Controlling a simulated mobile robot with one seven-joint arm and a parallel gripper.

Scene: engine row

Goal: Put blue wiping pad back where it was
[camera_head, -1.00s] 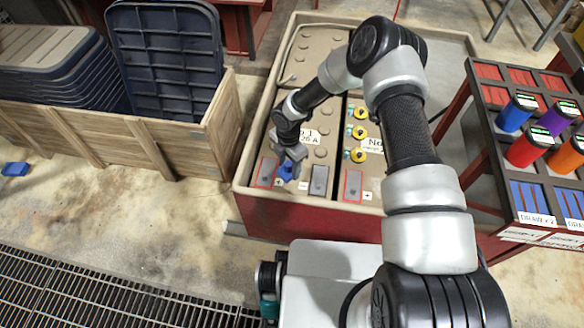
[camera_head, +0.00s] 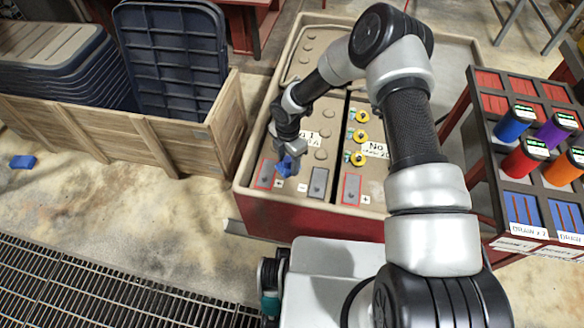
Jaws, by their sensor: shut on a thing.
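The blue wiping pad (camera_head: 286,164) is in my gripper (camera_head: 290,158), over the front left part of the beige-topped unit (camera_head: 300,213). My gripper is shut on the pad and partly hides it. The pad is just right of a red-outlined grey plate (camera_head: 266,174). I cannot tell whether the pad touches the top surface. A second blue piece (camera_head: 22,162) lies on the floor at the far left, in front of the wooden crate.
The wooden crate (camera_head: 165,150) with dark panels stands left of the unit. Yellow caps (camera_head: 359,159) and a grey plate (camera_head: 318,182) are right of my gripper. A rack (camera_head: 500,180) with coloured canisters stands at right. A floor grating (camera_head: 100,290) runs along the front left.

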